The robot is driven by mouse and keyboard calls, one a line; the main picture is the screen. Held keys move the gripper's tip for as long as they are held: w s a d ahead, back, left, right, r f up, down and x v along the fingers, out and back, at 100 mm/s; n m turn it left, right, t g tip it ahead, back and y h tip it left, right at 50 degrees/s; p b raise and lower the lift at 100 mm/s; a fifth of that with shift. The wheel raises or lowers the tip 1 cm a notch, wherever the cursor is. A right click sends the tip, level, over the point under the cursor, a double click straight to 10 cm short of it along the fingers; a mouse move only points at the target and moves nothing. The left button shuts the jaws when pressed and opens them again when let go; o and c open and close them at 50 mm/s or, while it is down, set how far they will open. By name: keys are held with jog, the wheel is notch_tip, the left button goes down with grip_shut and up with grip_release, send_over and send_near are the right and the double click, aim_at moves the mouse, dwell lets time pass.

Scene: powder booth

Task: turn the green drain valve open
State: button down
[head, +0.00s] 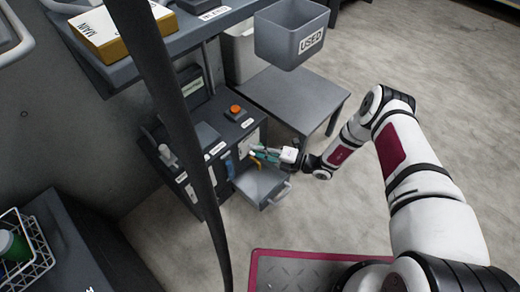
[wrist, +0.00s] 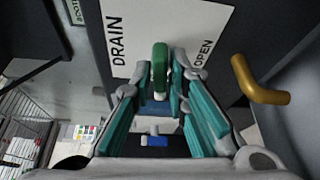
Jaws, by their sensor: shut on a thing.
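The green drain valve handle (wrist: 160,68) shows in the wrist view, upright in the picture, in front of a white plate (wrist: 120,28) marked DRAIN on the left and OPEN on the right. My gripper (wrist: 166,88) has its teal-padded fingers on either side of the handle's lower part and is shut on it. In the head view my gripper (head: 266,154) reaches the front of the dark cabinet (head: 222,140) from the right. The valve handle cannot be made out there.
A yellow bent pipe (wrist: 262,85) sticks out right of the plate. Below it a grey open tray (head: 277,201) juts from the cabinet. An orange button (head: 235,109) is on top. A low grey table (head: 305,93) and a bin marked USED (head: 282,41) stand behind.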

jog(key=n+h+p, duration=0.1)
jog(key=n+p, duration=0.1)
jog(key=n, duration=0.1)
jog(key=shift+r+h+p, duration=0.25)
jog(key=shift+h+p, duration=0.15)
jog(key=n+t+h+p, duration=0.1)
jog(key=n+p, duration=0.2)
jog(key=shift+s+r+h+p, duration=0.1)
jog(key=shift+h+p, duration=0.2)
jog(key=shift+p, duration=0.1)
jog(key=n+t+h+p, duration=0.1)
jog(key=n+p, duration=0.2)
jog(key=p, duration=0.3)
jog(key=shift+s+a+r, duration=0.1)
jog(key=shift+s, duration=0.05)
jog(key=n+h+p, duration=0.1)
jog(key=p, duration=0.1)
jog(key=n+t+p, duration=0.1)
jog(key=p, duration=0.2)
jog(key=shift+f+n+h, duration=0.2)
jog(key=shift+n+h, duration=0.2)
jog(key=c, duration=1.7)
grip_release()
jog(key=shift+t, duration=0.3)
